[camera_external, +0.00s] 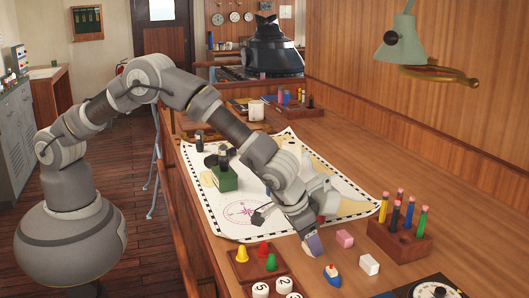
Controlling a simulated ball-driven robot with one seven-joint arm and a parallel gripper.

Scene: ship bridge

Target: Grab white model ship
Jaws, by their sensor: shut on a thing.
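My gripper (313,246) points down at the table, low near the chart's front right corner. It is shut on a small purple-grey and white thing (314,242), too small and covered to tell what it is. A small toy boat (332,276) with a blue hull and red and yellow parts stands on the wood just in front of the gripper, apart from it. A pale white shape (322,192) with a bit of red below shows beside my wrist, partly hidden; I cannot tell whether it is the white model ship.
A pink block (345,238) and a white block (369,264) lie close to the right. A wooden holder (398,241) with several coloured pegs stands beyond them. A tray of coloured cones (246,266) is at the left. A green lamp (402,42) overhangs the right side.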

